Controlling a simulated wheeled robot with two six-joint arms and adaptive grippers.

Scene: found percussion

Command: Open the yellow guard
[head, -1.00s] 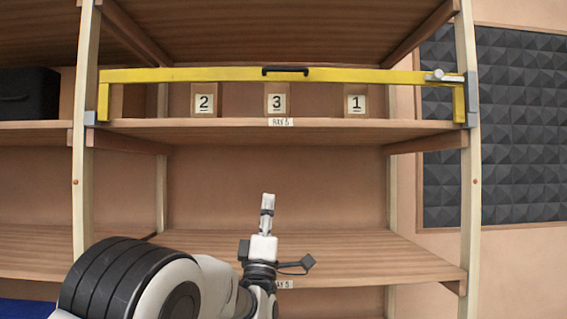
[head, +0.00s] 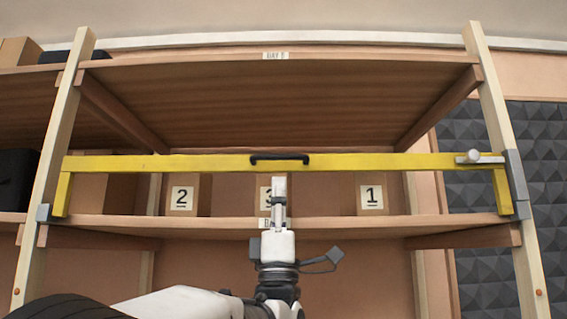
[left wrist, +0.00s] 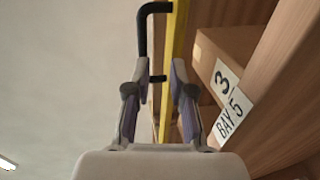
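The yellow guard (head: 370,162) is a bar lying level across the front of the bay, with a short leg turned down at each end. Its black handle (head: 280,158) sits at the middle of the bar. A silver bolt with a knob (head: 475,157) is at its right end. My left gripper (head: 279,182) points up just below the handle, in front of the box marked 3. In the left wrist view the fingers (left wrist: 160,75) are apart. The guard and part of the handle (left wrist: 145,38) show between and beyond them; contact is unclear. My right gripper is out of view.
Boxes marked 2 (head: 186,197) and 1 (head: 372,196) stand on the shelf behind the guard, with the partly hidden box 3 (head: 265,190) between them. Wooden posts (head: 505,170) flank the bay. A shelf board (head: 350,228) runs below the guard.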

